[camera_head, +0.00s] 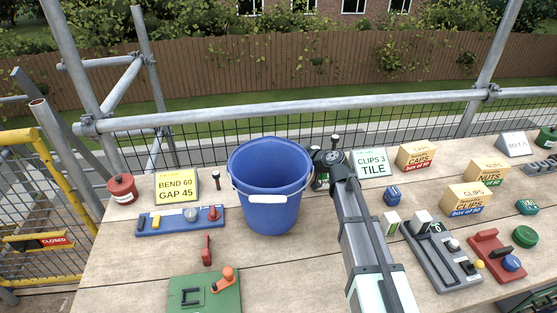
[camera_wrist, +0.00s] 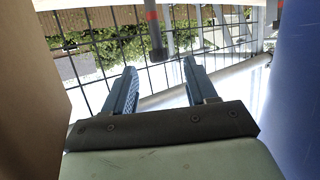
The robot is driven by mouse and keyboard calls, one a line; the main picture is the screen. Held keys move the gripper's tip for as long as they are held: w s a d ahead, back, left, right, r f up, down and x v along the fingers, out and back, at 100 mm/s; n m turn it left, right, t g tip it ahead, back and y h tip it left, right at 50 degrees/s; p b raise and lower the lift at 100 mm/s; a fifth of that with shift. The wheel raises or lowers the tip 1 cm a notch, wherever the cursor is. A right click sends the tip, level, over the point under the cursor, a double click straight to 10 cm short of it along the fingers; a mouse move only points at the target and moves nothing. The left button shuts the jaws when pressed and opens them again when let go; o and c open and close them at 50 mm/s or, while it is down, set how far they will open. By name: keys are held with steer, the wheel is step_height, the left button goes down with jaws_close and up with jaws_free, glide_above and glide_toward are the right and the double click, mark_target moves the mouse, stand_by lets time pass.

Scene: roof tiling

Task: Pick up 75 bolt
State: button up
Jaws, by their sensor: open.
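A dark bolt (camera_wrist: 157,35) with a red band shows in the wrist view, which looks upside down. Its head end lies just beyond my gripper's fingertips (camera_wrist: 160,62), roughly between their lines, and the fingers do not touch it. My gripper is open and empty. In the head view a dark bolt head (camera_head: 334,142) stands just behind my wrist, which hides the fingers. Another dark bolt (camera_head: 216,179) stands upright left of the blue bucket (camera_head: 266,208). I cannot read a size on either bolt.
The blue bucket stands close to my gripper and fills the wrist view's right edge (camera_wrist: 302,90). A brown surface (camera_wrist: 30,90) fills its left edge. A "CLIPS 3 TILE" sign (camera_head: 372,163) and labelled boxes (camera_head: 417,156) stand right of my arm. Guard rail and mesh run behind.

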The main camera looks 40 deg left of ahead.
steer(key=x, duration=0.4)
steer(key=shift+c, duration=0.5)
jaws_close()
